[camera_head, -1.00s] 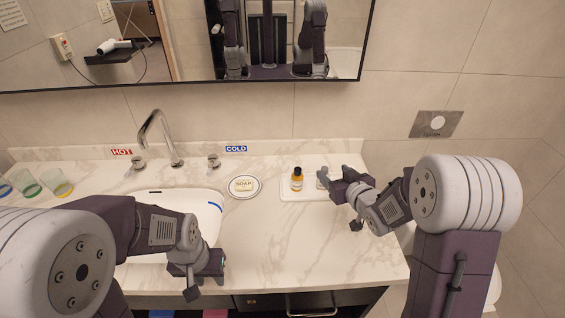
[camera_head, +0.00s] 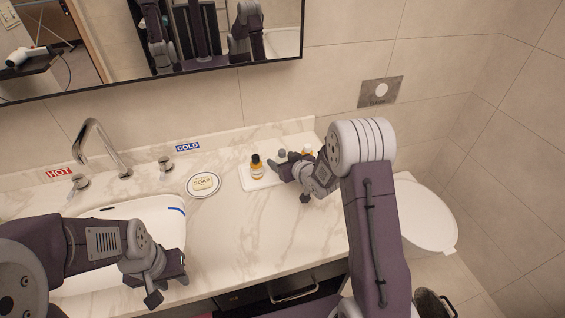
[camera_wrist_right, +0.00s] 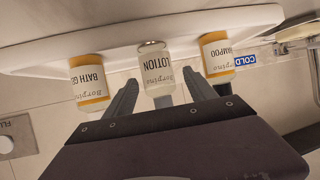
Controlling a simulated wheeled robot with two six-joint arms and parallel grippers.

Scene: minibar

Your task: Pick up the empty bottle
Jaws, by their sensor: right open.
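The lotion bottle (camera_wrist_right: 158,82) looks clear and empty in the right wrist view, which shows it upside down. It stands between an orange-filled bath gel bottle (camera_wrist_right: 89,84) and an orange-filled shampoo bottle (camera_wrist_right: 217,57), all on a white tray (camera_wrist_right: 120,45). My right gripper (camera_wrist_right: 160,78) is open, with a finger on either side of the lotion bottle; I cannot tell whether they touch it. In the head view my right gripper (camera_head: 280,162) reaches over the tray beside the black-capped shampoo bottle (camera_head: 257,170) and partly hides the lotion bottle. My left gripper (camera_head: 168,278) is above the counter's front; its jaws are unclear.
A soap dish (camera_head: 203,184) lies left of the tray. The sink (camera_head: 150,215) and tap (camera_head: 100,145) are further left. A wall with a mirror (camera_head: 215,35) stands behind the marble counter (camera_head: 235,235). A toilet (camera_head: 425,220) is at the right.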

